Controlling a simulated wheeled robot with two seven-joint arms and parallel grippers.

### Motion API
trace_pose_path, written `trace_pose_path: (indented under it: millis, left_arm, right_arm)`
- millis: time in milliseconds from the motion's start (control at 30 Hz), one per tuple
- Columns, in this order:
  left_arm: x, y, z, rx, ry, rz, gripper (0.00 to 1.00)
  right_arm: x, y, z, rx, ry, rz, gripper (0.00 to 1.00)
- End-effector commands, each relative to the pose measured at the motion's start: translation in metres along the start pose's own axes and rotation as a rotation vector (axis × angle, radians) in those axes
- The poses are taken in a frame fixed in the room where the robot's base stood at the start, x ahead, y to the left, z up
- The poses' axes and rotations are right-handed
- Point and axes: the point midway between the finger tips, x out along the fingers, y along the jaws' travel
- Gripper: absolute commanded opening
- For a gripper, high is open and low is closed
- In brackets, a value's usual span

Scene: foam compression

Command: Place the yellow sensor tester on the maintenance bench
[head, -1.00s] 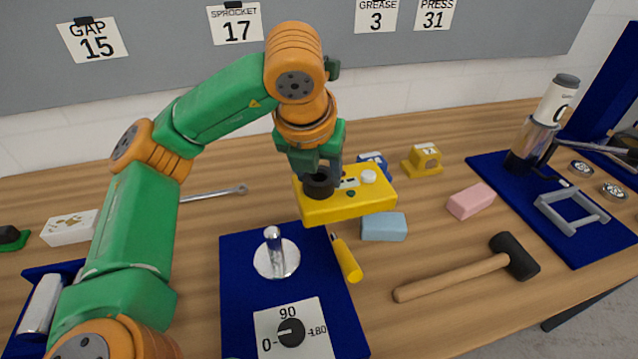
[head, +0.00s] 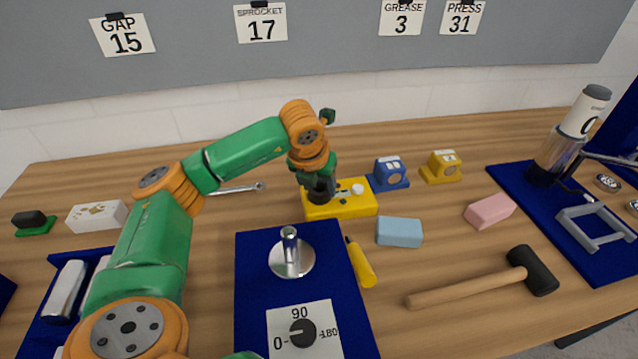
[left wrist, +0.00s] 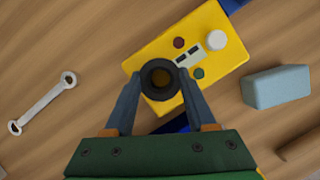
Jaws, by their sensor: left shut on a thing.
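The yellow sensor tester (head: 352,201) is a flat yellow box with a white knob, small buttons and a black round grip at its left end. It is level, at or just above the wooden maintenance bench (head: 440,229); I cannot tell whether its underside touches. My left gripper (head: 319,184) points down from above and is shut on the black grip. The left wrist view shows both fingers (left wrist: 160,88) on either side of this grip, with the yellow tester (left wrist: 205,45) beyond. My right gripper is not in view.
A blue gauge block (head: 388,173) stands close to the tester's right end, with a yellow one (head: 441,167) beyond. A light blue block (head: 399,232), a yellow-handled tool (head: 361,265) and a blue mat (head: 255,265) with a metal post lie in front. A wrench (head: 240,189) lies left.

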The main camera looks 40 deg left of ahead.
Motion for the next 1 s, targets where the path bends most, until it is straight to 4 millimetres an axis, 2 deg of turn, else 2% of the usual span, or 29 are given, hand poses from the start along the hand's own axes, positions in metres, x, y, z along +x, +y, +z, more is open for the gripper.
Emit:
trace_pose_path:
  millis: [33,67,167,433,500,567,667,833,933,1000]
  left_arm:
    - [0.003,0.0,-0.001,0.0,-0.002,-0.001,0.0]
    - [0.003,0.0,-0.001,0.0,0.0,0.0,0.59]
    - [0.002,0.0,-0.001,0.0,0.0,0.0,0.86]
    - [0.001,0.0,-0.001,0.0,0.0,0.0,0.86]
    - [-0.004,0.0,0.002,0.0,0.0,0.0,0.86]
    - [-0.007,0.0,0.001,-0.001,-0.003,-0.001,0.86]
    - [-0.028,0.0,0.001,-0.001,-0.006,-0.001,0.86]
    - [-0.075,-0.001,0.001,0.002,-0.007,-0.004,0.86]
    - [-0.099,-0.001,0.001,0.0,-0.006,-0.003,0.86]
    - [-0.114,0.0,0.002,0.001,-0.003,0.0,0.86]
  right_arm:
    - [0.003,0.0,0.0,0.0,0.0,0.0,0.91]
    - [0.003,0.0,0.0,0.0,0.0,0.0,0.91]
    - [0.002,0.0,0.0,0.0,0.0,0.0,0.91]
    - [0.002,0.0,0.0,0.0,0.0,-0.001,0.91]
    - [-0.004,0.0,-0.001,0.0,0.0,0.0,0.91]
    - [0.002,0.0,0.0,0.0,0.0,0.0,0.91]
    - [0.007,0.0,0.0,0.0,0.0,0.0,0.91]
    - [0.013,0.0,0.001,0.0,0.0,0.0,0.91]
    - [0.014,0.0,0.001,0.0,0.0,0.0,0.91]
    - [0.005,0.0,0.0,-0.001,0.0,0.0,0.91]
